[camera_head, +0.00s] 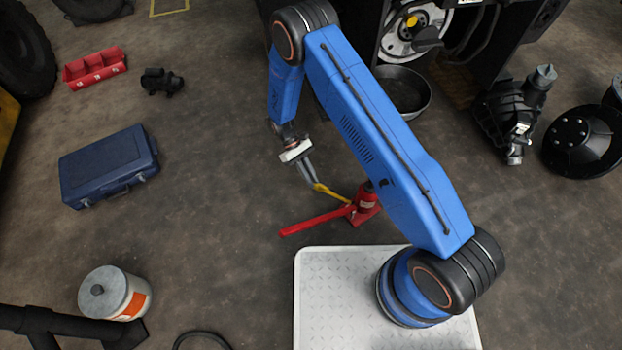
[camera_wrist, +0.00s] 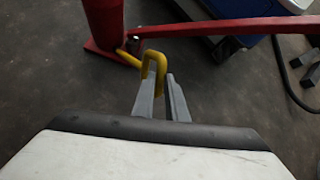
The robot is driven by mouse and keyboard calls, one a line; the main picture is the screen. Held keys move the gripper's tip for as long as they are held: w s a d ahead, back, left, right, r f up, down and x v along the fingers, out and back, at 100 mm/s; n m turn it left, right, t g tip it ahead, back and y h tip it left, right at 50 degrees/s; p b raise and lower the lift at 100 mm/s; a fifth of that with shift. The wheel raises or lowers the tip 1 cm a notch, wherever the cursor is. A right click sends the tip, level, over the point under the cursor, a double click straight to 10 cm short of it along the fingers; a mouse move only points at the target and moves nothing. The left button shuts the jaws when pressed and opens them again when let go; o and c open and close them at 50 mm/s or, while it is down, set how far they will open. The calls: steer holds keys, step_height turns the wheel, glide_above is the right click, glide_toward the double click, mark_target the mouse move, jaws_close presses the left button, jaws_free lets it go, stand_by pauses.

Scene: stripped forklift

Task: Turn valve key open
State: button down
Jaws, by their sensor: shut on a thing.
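The valve key is a yellow bent handle (camera_head: 331,194) at the side of a red bottle jack (camera_head: 365,200). In the wrist view the yellow key (camera_wrist: 157,60) forms a loop at my fingertips and reaches toward the base of the red jack (camera_wrist: 105,28). My gripper (camera_head: 314,182) is shut on the yellow key, with the fingers pointing down toward the jack. In the wrist view my gripper (camera_wrist: 162,82) has one finger within or against the loop. The far end of the key, where it meets the jack, is partly hidden.
A long red lever (camera_head: 312,222) sticks out leftward from the jack, close to my fingers. A blue case (camera_head: 108,165), a red bin (camera_head: 95,68) and a metal can (camera_head: 115,293) stand at the left. Black parts (camera_head: 515,110) lie at the right.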

steer(key=c, duration=1.8)
jaws_free()
steer(key=shift+o, duration=0.2)
steer(key=v, duration=1.7)
steer(key=shift+w+a+r, duration=0.15)
step_height(320, 180, up, 15)
